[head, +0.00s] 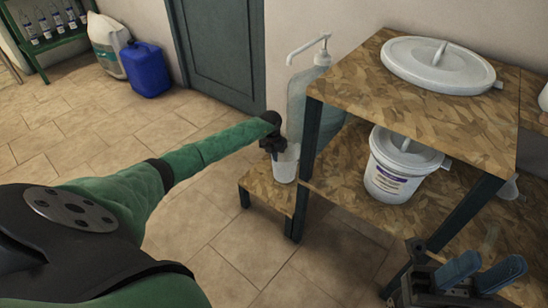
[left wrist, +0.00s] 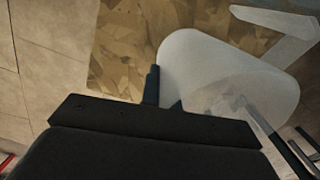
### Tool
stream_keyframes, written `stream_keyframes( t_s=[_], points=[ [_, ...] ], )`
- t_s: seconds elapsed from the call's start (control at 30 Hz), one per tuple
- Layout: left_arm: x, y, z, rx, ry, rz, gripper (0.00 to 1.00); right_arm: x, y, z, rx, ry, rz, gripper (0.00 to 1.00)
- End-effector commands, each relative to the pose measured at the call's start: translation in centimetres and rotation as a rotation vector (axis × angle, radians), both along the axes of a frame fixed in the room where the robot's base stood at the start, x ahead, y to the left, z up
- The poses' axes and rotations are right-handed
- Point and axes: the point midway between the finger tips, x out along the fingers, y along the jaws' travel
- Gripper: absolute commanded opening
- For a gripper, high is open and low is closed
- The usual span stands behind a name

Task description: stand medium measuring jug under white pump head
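A white measuring jug (head: 286,163) stands upright, as far as I can tell, on a low wooden platform beside the rack. The white pump head (head: 310,48) tops a large translucent drum (head: 300,95) behind it. Its spout points left, and the jug is below the spout tip in the head view. My left gripper (head: 272,146) is at the jug's left side, its fingers close together and seemingly shut on it; the exact contact is hidden. The jug also fills the right middle of the left wrist view (left wrist: 205,65). My right gripper (head: 484,277) is open and empty at lower right.
The wooden rack's top (head: 400,115) carries a white lid (head: 438,67). A white labelled tub (head: 393,175) stands on its lower shelf. The low platform (head: 257,186) ends just left of the jug. A blue canister (head: 148,70) stands by the wall. The tiled floor at left is mostly clear.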

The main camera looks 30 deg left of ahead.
Motion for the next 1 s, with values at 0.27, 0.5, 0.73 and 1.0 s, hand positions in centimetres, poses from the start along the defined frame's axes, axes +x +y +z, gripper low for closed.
stream_keyframes(
  t_s=[0.27,0.5,0.73,1.0],
  points=[
    [0.01,0.00,-0.41,0.000,0.000,0.000,0.00,0.00,0.01,-0.22,0.000,0.000,0.000,0.36],
    [0.02,0.01,-0.78,0.000,0.000,0.000,0.00,0.01,0.00,-0.42,0.000,0.000,0.000,0.36],
    [0.03,0.00,-0.86,0.000,-0.001,0.000,0.00,0.02,-0.01,-0.41,0.000,0.000,0.000,0.36],
    [0.05,-0.01,-0.82,0.000,-0.001,0.000,0.00,0.02,-0.01,-0.16,-0.001,0.000,-0.001,0.36]
  ],
)
